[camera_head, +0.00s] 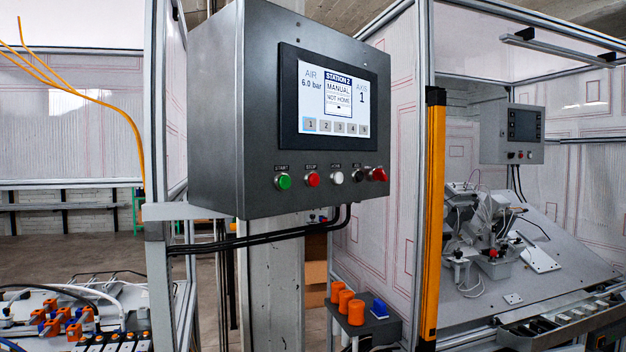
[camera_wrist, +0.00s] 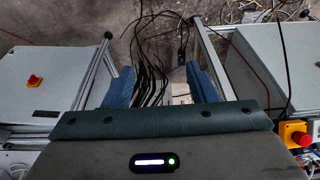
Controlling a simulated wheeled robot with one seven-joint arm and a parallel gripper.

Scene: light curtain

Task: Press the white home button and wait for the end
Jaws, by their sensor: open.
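The white home button (camera_head: 336,177) is on the front of a dark grey control box (camera_head: 220,110), in the row under its screen. The green start button (camera_head: 284,181) and red stop button (camera_head: 312,179) are left of it; a black knob (camera_head: 357,174) and a red mushroom button (camera_head: 378,174) are right of it. The screen (camera_head: 326,97) reads STATION 2, MANUAL, NOT HOME, with air 6.0 bar and axis 1. My gripper (camera_wrist: 160,74) shows only in the wrist view, its blue fingers apart and empty, above floor and cables. The home button is not in that view.
An orange-yellow light curtain post (camera_head: 433,215) stands right of the box, before a machine with a tilted plate (camera_head: 545,235). Orange cylinders (camera_head: 355,312) stand below the box. In the wrist view, grey cabinets flank the gripper, with a red emergency button (camera_wrist: 302,139) at right.

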